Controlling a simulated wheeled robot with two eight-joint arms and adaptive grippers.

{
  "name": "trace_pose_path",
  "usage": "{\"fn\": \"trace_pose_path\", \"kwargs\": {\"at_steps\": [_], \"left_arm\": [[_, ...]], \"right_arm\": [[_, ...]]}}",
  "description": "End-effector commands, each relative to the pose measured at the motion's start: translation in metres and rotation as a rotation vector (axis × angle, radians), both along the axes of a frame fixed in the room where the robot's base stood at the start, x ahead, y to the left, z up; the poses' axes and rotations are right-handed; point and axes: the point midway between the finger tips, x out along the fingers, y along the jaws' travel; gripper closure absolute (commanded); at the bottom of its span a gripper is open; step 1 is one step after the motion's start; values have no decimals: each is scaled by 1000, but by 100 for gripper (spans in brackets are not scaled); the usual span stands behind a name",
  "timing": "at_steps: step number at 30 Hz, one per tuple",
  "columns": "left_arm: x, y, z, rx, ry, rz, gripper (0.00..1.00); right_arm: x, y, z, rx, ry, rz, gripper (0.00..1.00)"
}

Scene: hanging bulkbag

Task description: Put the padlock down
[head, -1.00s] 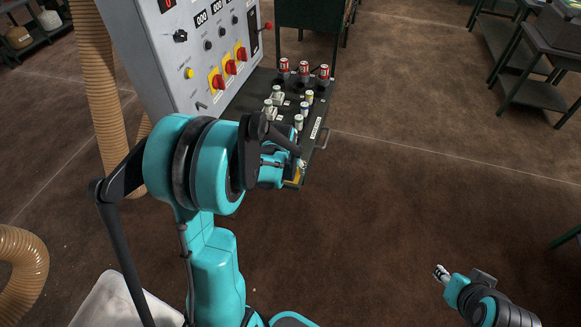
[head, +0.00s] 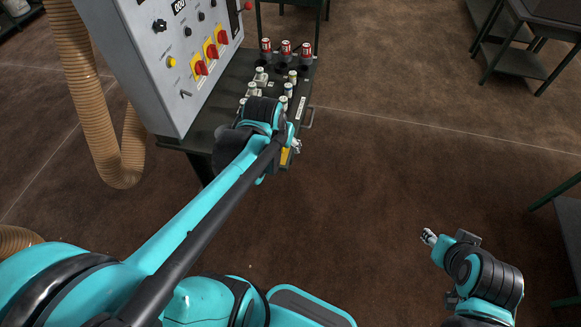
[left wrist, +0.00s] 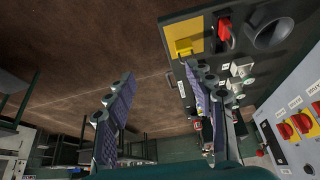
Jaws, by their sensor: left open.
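My left gripper (left wrist: 157,70) is open, its two fingers wide apart with nothing visible between them. In the head view its arm reaches over the dark shelf of the grey control cabinet, hiding most of the gripper. In the left wrist view a yellow square (left wrist: 188,27) on the shelf top lies just beyond the right finger, with a small yellow piece at its lower edge. I cannot tell which of these, if either, is the padlock. My right gripper (head: 428,236) hangs over bare floor; its finger state is unclear.
The grey control cabinet (head: 150,62) with red and yellow switches stands at the shelf's back. Red connectors (head: 286,48) and several pale ones stand on the shelf (head: 190,140). A ribbed tan hose (head: 85,100) hangs at left. Open brown floor (head: 390,165) lies to the right.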

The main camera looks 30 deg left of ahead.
Motion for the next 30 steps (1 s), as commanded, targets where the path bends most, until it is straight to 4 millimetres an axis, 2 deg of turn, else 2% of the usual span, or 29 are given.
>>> {"fn": "trace_pose_path", "kwargs": {"at_steps": [1, 6, 12, 25, 30], "left_arm": [[-17, -17, 7, 3, -21, -28, 46], [-61, -58, 20, 7, -92, -102, 46], [-91, -81, 19, 7, -146, -155, 46], [-97, -85, 17, 5, -158, -164, 46], [-97, -85, -10, 5, -157, -164, 46]], "right_arm": [[0, 0, 0, 0, 0, 0, 60], [0, 0, 0, 0, 0, 0, 60], [0, 0, 0, 0, 0, 0, 60], [0, 0, -2, 0, 0, 0, 60], [0, 0, -29, 0, 0, 0, 60]]}}
